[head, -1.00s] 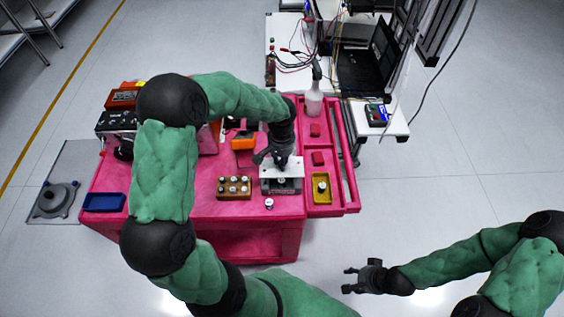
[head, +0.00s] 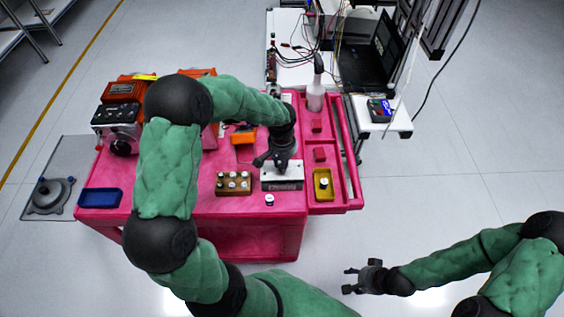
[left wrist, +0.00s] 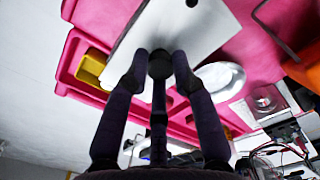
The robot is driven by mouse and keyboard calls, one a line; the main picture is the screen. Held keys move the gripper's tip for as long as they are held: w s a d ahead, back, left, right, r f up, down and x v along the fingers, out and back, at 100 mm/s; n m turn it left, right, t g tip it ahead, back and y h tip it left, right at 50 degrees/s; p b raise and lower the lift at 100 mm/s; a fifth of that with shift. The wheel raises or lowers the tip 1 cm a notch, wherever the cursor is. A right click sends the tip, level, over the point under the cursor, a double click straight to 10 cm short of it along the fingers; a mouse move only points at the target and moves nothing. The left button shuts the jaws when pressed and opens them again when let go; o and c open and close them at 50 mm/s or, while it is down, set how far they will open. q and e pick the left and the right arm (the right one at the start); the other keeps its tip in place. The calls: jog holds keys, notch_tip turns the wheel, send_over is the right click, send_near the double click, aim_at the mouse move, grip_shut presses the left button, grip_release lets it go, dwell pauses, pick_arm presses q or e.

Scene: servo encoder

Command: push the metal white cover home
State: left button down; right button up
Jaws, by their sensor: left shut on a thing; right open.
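The metal white cover (head: 285,171) lies over the top of a grey block-like fixture (head: 283,185) on the pink cart. It also fills the upper middle of the left wrist view (left wrist: 185,28). My left gripper (head: 276,163) is above the cover's back left part. In the left wrist view its fingers (left wrist: 158,62) are closed around a dark round knob-like part at the cover. Whether the cover sits fully flush is too small to tell. My right gripper (head: 363,277) is open and empty, over the floor at the lower right.
A wooden block with several small cylinders (head: 233,184) stands left of the fixture. A small capped part (head: 269,200) stands in front. A yellow tray (head: 323,184) is close on the right. A spray bottle (head: 315,95) stands behind.

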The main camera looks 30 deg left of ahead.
pick_arm(q)
jog(key=shift+f+b, duration=0.45)
jog(key=shift+f, duration=0.45)
jog(key=shift+f+b, duration=0.5)
jog(key=c, duration=0.9)
grip_release()
jog(key=shift+c, duration=0.2)
jog(key=shift+c, duration=0.5)
jog(key=shift+r, duration=0.15)
jog(key=shift+r+p, duration=2.55)
jog(key=shift+r, duration=1.1)
